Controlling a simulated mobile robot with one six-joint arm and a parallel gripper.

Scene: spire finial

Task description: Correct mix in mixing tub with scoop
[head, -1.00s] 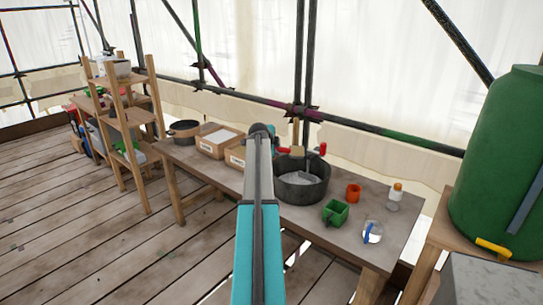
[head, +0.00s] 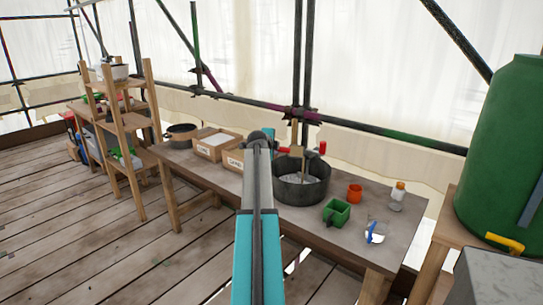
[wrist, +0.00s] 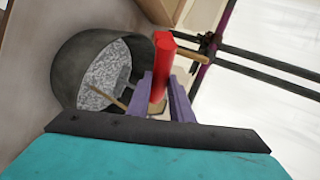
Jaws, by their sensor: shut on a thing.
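The dark round mixing tub (head: 318,192) stands on the workbench, with pale grey, speckled mix (head: 293,180) inside. In the wrist view the tub (wrist: 70,65) is at the left, the mix (wrist: 98,78) showing in it and a thin wooden stick (wrist: 106,98) across it. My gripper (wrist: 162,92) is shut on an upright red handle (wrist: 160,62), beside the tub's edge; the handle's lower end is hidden. In the head view my arm hides most of the gripper. A green scoop-like container (head: 336,212) stands on the bench, right of the tub.
An orange cup (head: 354,193), a bottle with an orange cap (head: 397,197) and a clear jug with a blue handle (head: 375,234) stand right of the tub. Cardboard boxes (head: 212,147) stand left. Scaffold poles run behind the bench. A green barrel (head: 505,150) is at far right.

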